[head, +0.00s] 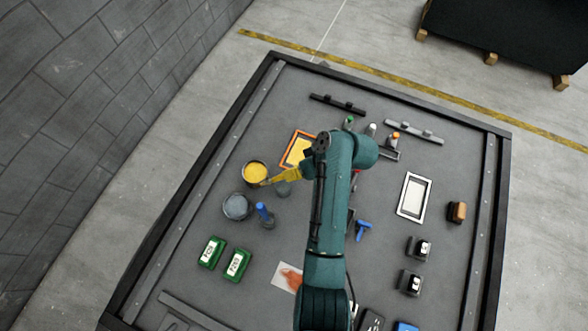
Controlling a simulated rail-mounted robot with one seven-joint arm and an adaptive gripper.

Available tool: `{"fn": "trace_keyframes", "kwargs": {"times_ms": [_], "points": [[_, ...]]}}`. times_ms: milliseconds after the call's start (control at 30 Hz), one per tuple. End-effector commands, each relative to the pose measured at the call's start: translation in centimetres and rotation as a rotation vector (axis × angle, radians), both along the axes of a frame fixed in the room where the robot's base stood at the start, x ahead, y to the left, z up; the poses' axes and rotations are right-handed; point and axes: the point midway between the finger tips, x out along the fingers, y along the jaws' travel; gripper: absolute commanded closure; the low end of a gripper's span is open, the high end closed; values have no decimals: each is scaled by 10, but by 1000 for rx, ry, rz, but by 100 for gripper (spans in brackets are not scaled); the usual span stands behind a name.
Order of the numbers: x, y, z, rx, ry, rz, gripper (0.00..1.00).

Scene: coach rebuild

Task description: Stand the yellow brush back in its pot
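The yellow brush (283,177) shows left of my arm, lying slanted in the picture, with one end close to the rim of the yellow paint tin. Its right end runs up to my arm, where it is partly hidden. A small grey pot (284,189) stands just below the brush in the picture; the brush passes partly over it. I cannot tell whether the brush is held up or resting on something. A dark part at my wrist (320,146) shows beside the brush's right end, but my fingertips are not clear to see.
A yellow paint tin (255,172) and a grey-blue tin (237,206) stand at left. A blue brush (262,211) stands in a pot. Green boxes (237,265), an orange-edged tray (294,143) and a white frame (414,197) lie around. The bench has raised edges.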

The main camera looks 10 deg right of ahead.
Motion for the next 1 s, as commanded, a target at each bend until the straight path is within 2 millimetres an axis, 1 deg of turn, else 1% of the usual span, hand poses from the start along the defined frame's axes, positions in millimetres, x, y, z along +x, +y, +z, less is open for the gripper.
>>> {"fn": "trace_keyframes", "kwargs": {"times_ms": [33,100,367,467,567,800,900,1000], "points": [[0,0,0,0,0,0,74],[0,0,0,0,0,0,60],[0,0,1,0,0,0,60],[0,0,7,0,-1,-1,60],[-2,-8,19,0,-2,-3,60],[-14,-43,68,0,-3,-4,60],[-18,-55,86,-1,-1,-4,60],[-21,-62,101,1,0,-2,60]]}}
